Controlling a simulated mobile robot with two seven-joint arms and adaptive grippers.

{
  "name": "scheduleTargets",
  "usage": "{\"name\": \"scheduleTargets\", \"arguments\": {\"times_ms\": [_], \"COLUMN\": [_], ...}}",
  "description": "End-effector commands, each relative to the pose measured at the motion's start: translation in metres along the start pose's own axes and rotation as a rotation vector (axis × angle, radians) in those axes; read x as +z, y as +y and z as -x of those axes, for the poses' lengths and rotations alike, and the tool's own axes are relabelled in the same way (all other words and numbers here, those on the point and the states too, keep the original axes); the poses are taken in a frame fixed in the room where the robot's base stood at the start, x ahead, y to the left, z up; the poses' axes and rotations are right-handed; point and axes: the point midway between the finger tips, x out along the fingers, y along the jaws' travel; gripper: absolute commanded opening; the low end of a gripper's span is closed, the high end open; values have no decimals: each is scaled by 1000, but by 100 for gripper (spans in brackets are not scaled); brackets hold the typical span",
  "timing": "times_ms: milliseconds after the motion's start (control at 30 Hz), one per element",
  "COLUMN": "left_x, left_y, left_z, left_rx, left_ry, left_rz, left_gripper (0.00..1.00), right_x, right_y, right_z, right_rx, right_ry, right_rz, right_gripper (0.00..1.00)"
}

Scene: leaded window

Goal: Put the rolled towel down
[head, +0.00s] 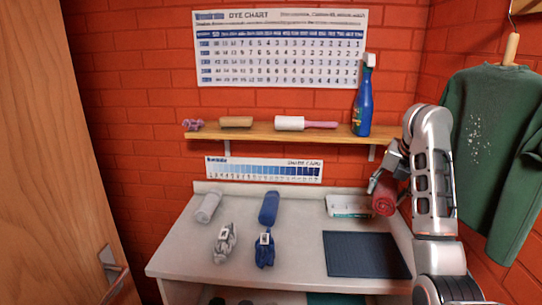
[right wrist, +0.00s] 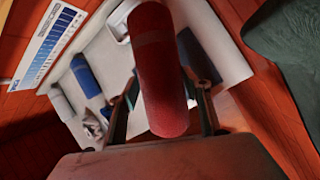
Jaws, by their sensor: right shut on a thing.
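A red rolled towel (head: 384,196) is in my right gripper (head: 383,182), over the right back part of the counter (head: 290,235), beside a white tray. In the right wrist view the red rolled towel (right wrist: 158,75) stands out lengthwise between the two fingers of the right gripper (right wrist: 163,105), which are shut on it. It appears to be above the counter; the exact gap below it cannot be told. My left gripper is not in view.
Grey (head: 208,207) and blue (head: 269,207) rolled towels lie at the back left, with grey (head: 225,242) and blue (head: 264,250) bundles in front. A white tray (head: 350,206) and dark blue mat (head: 365,255) are at right. A shelf (head: 270,133) holds a blue bottle (head: 363,105).

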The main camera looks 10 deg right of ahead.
Motion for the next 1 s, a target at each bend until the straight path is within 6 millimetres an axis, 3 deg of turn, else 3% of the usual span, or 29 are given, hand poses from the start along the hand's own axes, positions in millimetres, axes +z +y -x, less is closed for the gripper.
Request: {"name": "scheduleTargets", "arguments": {"times_ms": [367,1000], "left_x": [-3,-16], "left_y": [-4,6], "left_z": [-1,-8], "left_rx": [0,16], "left_ry": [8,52], "left_rz": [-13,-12], "left_gripper": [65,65], "right_x": [-5,-47], "right_y": [-2,-28], "right_z": [-11,-111], "right_rx": [0,-1], "right_ry": [3,4], "right_rz": [2,2], "right_gripper": [21,21]}}
